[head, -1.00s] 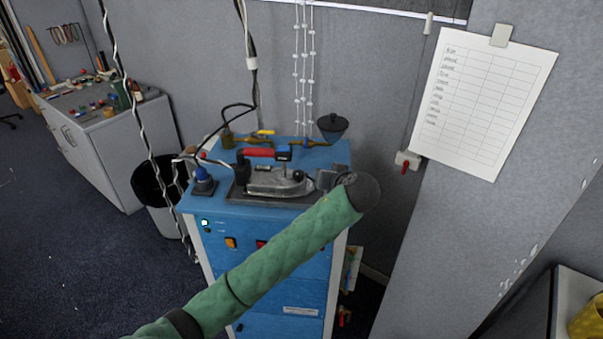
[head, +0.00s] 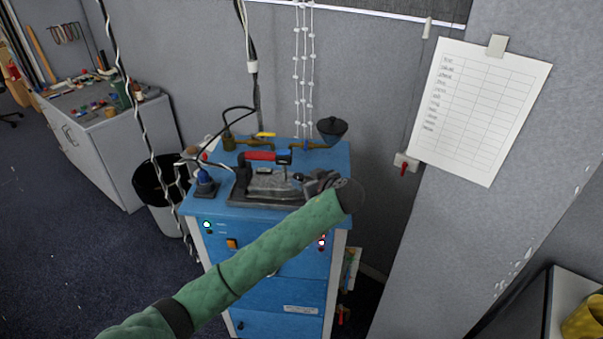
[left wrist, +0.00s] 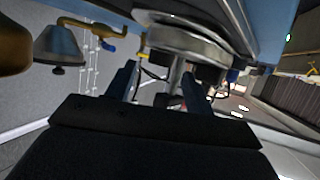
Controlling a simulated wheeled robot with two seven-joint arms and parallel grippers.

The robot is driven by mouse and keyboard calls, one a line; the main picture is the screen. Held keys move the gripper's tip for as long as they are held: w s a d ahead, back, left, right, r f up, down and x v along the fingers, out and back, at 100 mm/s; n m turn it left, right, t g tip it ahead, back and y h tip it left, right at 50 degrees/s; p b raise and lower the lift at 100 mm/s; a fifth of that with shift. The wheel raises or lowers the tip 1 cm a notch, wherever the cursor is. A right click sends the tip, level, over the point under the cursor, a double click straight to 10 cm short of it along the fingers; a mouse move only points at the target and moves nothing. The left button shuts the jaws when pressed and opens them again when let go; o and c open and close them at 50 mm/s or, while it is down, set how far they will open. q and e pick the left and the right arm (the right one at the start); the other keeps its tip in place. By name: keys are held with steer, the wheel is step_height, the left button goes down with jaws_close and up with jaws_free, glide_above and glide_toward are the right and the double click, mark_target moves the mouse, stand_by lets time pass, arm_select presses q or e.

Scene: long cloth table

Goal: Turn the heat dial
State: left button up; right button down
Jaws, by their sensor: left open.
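A silver iron (head: 268,184) with a red and black handle (head: 262,156) rests on a dark pad on top of the blue cabinet (head: 222,208). I cannot clearly make out the heat dial; the gripper and arm cover the iron's right end. My left gripper (head: 318,181) is at that right end, partly hidden behind my green-sleeved forearm. In the left wrist view its two fingers (left wrist: 160,88) stand apart. A rounded silver part (left wrist: 188,36) lies just beyond them, with a narrow grey part between the fingers; contact cannot be told. My right gripper is not in view.
A dark funnel (head: 331,130) and brass pipes are at the back. A cable rises from the cabinet top, and hanging cords run beside the bin (head: 158,190) at left.

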mark_target(300, 177)
arm_select(q)
steer(key=shift+p+x, duration=0.6)
steer(key=shift+x, duration=0.95)
